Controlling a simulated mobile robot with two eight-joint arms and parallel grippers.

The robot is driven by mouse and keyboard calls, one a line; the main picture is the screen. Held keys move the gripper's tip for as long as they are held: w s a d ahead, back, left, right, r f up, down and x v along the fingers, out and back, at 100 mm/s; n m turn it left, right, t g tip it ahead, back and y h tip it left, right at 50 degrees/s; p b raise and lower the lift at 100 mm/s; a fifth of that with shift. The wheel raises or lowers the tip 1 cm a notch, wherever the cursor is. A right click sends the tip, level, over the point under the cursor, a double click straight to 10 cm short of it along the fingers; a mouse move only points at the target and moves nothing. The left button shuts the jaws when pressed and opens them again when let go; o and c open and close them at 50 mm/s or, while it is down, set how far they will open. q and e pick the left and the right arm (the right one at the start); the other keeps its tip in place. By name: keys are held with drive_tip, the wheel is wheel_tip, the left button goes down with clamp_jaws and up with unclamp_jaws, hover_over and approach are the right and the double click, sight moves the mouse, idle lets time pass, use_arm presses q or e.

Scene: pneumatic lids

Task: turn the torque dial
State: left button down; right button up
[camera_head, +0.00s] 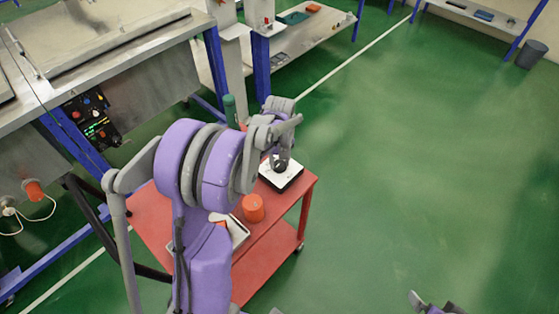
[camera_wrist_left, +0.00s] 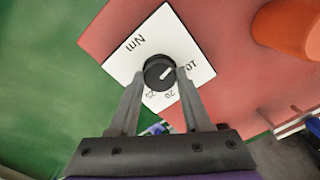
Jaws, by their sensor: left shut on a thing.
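The torque dial (camera_head: 281,162) is a black round knob on a white plate (camera_head: 290,178) at the far right corner of the red cart. In the left wrist view the dial (camera_wrist_left: 157,73) has a white pointer aimed to the right, towards the mark that reads 10. The letters NM and other numbers appear upside down around it. My left gripper (camera_wrist_left: 160,76) is shut on the dial, with one finger on each side of it. In the head view my purple arm hides part of the cart. A part of my right arm, perhaps its gripper (camera_head: 432,304), shows at the bottom edge.
An orange cylinder (camera_head: 253,208) stands on the red cart (camera_head: 268,240) near the dial plate. A white tray (camera_head: 238,232) with an orange item is partly hidden behind my arm. A green bottle (camera_head: 230,110) stands behind. The green floor to the right is clear.

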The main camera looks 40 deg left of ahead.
drive_tip(key=shift+f, duration=0.15)
use_arm(q)
drive_tip(key=m+b, duration=0.1)
drive_tip(key=m, duration=0.2)
drive_tip(key=shift+f+b, duration=0.1)
drive_tip(key=shift+b, duration=0.2)
drive_tip(key=shift+m+b, duration=0.65)
drive_tip(key=shift+m, duration=1.75)
use_arm(e)
drive_tip(key=shift+s+f, duration=0.35)
drive_tip(key=shift+f, duration=0.55)
drive_tip(key=shift+s+f, duration=0.35)
drive_tip(key=shift+f, duration=0.55)
use_arm(q)
drive_tip(key=shift+c, duration=1.8)
unclamp_jaws()
